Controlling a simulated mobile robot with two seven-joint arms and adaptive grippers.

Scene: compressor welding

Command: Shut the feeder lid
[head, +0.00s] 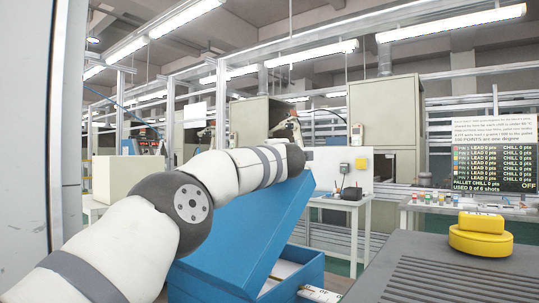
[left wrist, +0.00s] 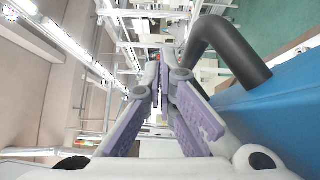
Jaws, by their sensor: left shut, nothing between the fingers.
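The blue feeder lid (head: 245,235) stands raised and tilted in the head view. Below it, the blue feeder box (head: 305,272) shows an open gap with pale contents at its right side. My left arm reaches in from the left and passes the lid's upper edge; its gripper is hidden in this view. In the left wrist view my left gripper (left wrist: 163,62) is shut and empty. The lid's blue face (left wrist: 285,115) is at the right, with a dark curved handle (left wrist: 228,40) just right of the fingers. I cannot tell whether they touch. My right gripper is not in view.
A grey slatted surface (head: 440,275) with a yellow round object (head: 481,240) is at the right front. A white bench (head: 340,200) with a dark pot stands behind the feeder. A scoreboard (head: 493,155) hangs at the far right. A grey post (head: 25,150) borders the left.

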